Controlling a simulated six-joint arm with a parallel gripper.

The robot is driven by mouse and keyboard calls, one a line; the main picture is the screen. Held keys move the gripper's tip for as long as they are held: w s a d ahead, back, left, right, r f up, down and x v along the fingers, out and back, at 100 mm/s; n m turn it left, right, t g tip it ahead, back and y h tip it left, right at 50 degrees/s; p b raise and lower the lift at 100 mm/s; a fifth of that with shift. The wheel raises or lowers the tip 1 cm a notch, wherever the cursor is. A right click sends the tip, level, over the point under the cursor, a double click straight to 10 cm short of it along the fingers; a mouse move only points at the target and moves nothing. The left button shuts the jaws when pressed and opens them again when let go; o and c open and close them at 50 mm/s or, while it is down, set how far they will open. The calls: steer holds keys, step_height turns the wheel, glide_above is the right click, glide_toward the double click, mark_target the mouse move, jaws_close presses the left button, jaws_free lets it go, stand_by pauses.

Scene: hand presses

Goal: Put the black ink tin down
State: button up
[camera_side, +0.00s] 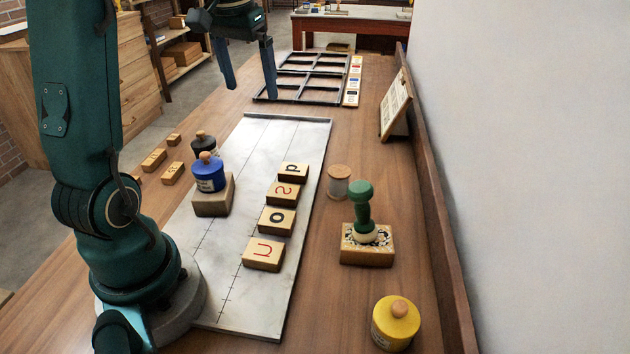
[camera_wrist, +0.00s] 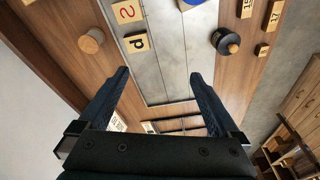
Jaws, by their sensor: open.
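The black ink tin (camera_side: 205,146) has a wooden knob and stands behind the blue tin in the side view, which partly hides it. In the wrist view the black ink tin (camera_wrist: 226,43) is upright on the wooden tabletop, just beside the edge of the grey stone slab. My gripper (camera_side: 249,80) is raised over the far part of the table, beyond the tin and apart from it. In the wrist view my gripper (camera_wrist: 160,76) has its two fingers wide apart with nothing between them.
The blue tin (camera_side: 209,174) sits on a block on the slab (camera_side: 233,150). Several letter blocks (camera_side: 277,220) line the slab. A cork-lidded jar (camera_side: 339,182), a green-handled stamp (camera_side: 361,206) and a yellow tin (camera_side: 396,322) stand right. A dark frame (camera_side: 300,87) lies far back.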

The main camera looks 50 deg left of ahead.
steer(key=s+d+f+m+t, duration=0.1)
steer(key=s+d, duration=0.2)
steer(key=d, duration=0.3)
steer(key=s+d+f+m+t+h, duration=0.1)
steer(key=s+d+f+m, duration=0.1)
steer(key=s+d, duration=0.2)
steer(key=s+d+f+m+t, duration=0.1)
steer(key=s+d+m, duration=0.1)
steer(key=d, duration=0.7)
steer(key=shift+s+d+f+t, duration=0.3)
steer(key=shift+s+d+t, duration=0.1)
steer(key=shift+s, duration=0.5)
